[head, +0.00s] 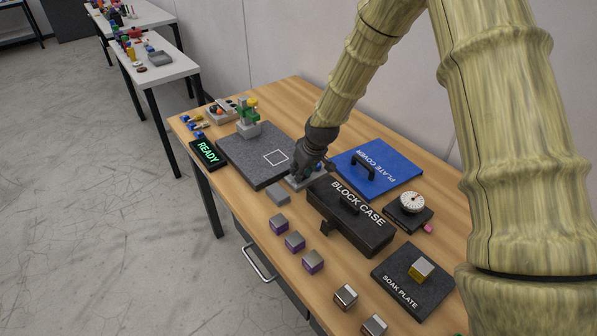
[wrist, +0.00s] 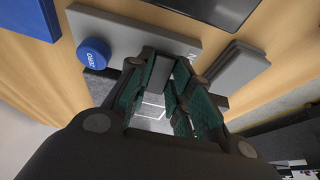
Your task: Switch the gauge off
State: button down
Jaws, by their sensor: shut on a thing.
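A low grey panel (head: 296,184) sits on the wooden bench beside the dark granite plate (head: 248,156). In the wrist view the grey panel (wrist: 130,28) carries a round blue button (wrist: 94,53) with white lettering and part of a printed mark near its edge. My gripper (head: 301,178) is down over this panel and hides much of it in the head view. In the wrist view my gripper (wrist: 163,68) has its green-padded fingers closed on a small grey switch piece (wrist: 156,78) at the panel. The switch's position cannot be read. A black display (head: 207,152) shows READY in green.
The black block case (head: 350,218), blue plate cover (head: 376,168) and a round dial (head: 411,202) on a dark base stand to the right. Several small metal blocks line the front.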

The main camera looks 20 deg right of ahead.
jog(key=shift+r+g+p, duration=0.1)
jog(key=shift+g+p, duration=0.2)
jog(key=shift+w+a+g+h+p, duration=0.1)
jog(key=shift+w+g+h+p, duration=0.15)
jog(key=shift+g+p, duration=0.25)
jog(key=shift+w+a+g+h+p, duration=0.15)
jog(key=shift+g+h+p, duration=0.2)
jog(key=shift+g, duration=0.4)
jog(key=shift+w+g+h+p, duration=0.1)
jog(key=shift+g+h+p, duration=0.1)
jog(key=shift+g+p, duration=0.4)
jog(key=shift+g, duration=0.35)
jog(key=c, duration=1.3)
grip_release()
